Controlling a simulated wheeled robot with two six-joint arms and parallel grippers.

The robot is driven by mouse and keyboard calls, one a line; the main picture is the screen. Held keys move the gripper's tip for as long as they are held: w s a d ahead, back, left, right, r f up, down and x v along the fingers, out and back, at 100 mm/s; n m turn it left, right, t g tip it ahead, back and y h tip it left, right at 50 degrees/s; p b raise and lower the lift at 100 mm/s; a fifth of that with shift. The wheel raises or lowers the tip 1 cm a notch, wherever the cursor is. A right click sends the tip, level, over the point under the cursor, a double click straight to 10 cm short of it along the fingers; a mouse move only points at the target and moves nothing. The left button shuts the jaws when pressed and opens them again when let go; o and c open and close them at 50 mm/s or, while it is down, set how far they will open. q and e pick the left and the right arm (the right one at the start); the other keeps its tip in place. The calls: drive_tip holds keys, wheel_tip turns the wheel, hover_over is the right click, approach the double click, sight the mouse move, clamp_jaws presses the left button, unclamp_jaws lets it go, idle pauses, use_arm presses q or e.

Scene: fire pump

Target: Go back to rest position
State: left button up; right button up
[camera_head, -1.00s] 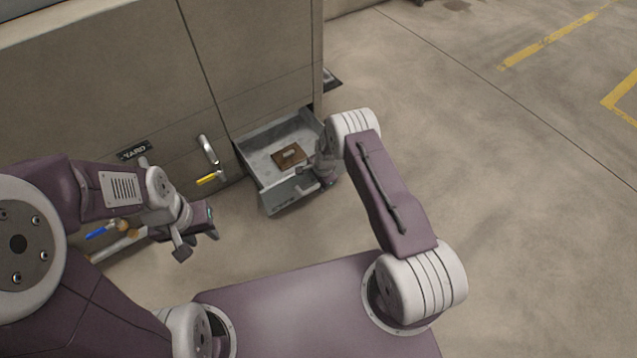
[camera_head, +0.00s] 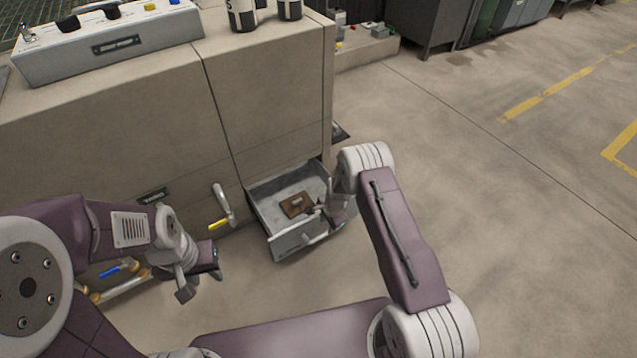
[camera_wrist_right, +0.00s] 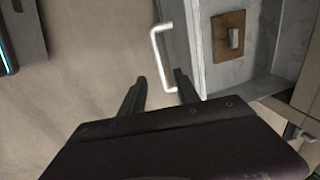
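My left gripper (camera_head: 198,284) hangs over the floor at the left, in front of the cabinet. Its fingertips look apart with nothing between them. My right gripper (camera_wrist_right: 157,90) is open and empty in the right wrist view, its two dark fingers apart. The white drawer handle (camera_wrist_right: 163,58) lies just beyond and beside the right fingertips, and contact cannot be told. In the head view my right wrist is at the right side of the open drawer (camera_head: 268,236) and hides part of it.
A brown plate with a light switch-like piece (camera_head: 297,204) lies in the drawer. The beige cabinet (camera_head: 120,130) carries a control box (camera_head: 115,45) on top. A lever with a yellow grip (camera_head: 219,224) sticks out left of the drawer. The floor at the right is clear.

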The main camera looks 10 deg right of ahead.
drive_tip(key=shift+r, duration=0.1)
drive_tip(key=w+r+t, duration=0.2)
drive_tip(key=w+r, duration=0.1)
drive_tip(key=r, duration=0.6)
drive_tip(key=w+r+t, duration=0.1)
drive_tip(key=w+r, duration=0.2)
drive_tip(key=r, duration=0.6)
drive_tip(key=s+r+n, duration=0.3)
drive_tip(key=s+r, duration=0.3)
drive_tip(key=r, duration=0.2)
drive_tip(key=s+d+n+g, duration=0.3)
drive_tip(key=s+n, duration=0.7)
drive_tip(key=s, duration=1.3)
wheel_tip(320, 180, up, 38)
drive_tip(key=a+n+p, duration=0.1)
drive_tip(key=p, duration=3.7)
drive_tip(key=shift+w+g+h, duration=0.3)
drive_tip(key=shift+g, duration=0.1)
